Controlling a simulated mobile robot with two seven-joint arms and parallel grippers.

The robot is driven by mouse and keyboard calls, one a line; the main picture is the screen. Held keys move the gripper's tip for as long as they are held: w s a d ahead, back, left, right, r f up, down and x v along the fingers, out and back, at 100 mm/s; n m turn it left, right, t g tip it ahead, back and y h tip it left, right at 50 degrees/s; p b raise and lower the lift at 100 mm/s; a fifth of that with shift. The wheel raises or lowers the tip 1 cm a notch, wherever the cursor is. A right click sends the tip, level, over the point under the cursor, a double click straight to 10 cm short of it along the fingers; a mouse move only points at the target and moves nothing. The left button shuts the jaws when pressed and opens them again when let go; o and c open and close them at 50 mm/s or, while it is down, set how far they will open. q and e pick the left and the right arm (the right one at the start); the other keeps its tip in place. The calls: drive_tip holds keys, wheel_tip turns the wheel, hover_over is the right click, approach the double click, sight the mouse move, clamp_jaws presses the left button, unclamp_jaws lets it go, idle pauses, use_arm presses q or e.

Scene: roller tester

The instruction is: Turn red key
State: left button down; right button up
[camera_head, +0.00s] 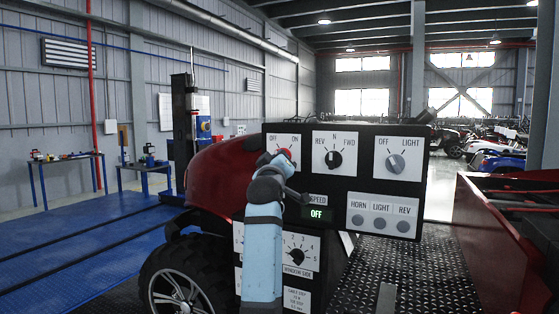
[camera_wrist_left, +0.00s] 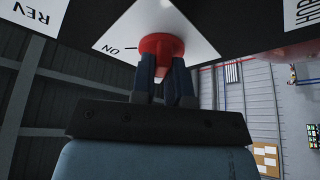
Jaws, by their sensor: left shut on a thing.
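The red key (camera_head: 284,153) is on the upper left white plate of the black control panel, marked OFF and ON. Most of it is hidden behind my left gripper (camera_head: 272,162) in the head view. In the left wrist view the round red key (camera_wrist_left: 162,46) sits on its white plate near the ON mark. My left gripper (camera_wrist_left: 166,70) has both dark fingers at the key, shut on its red tab. My right gripper is in neither view.
The black panel (camera_head: 343,185) also holds a REV-N-FWD knob (camera_head: 334,159), an OFF-LIGHT knob (camera_head: 396,163), several round buttons and a green OFF display (camera_head: 317,214). A lower numbered knob (camera_head: 296,256) is right of my forearm. A red vehicle with a black wheel (camera_head: 185,284) stands behind.

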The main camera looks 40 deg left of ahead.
use_arm(q)
drive_tip(key=c, duration=1.1)
unclamp_jaws()
drive_tip(key=shift+s, duration=0.1)
drive_tip(key=b+v, duration=0.1)
drive_tip(key=v, duration=1.2)
drive_tip(key=shift+s+d, duration=0.2)
drive_tip(key=shift+s, duration=0.05)
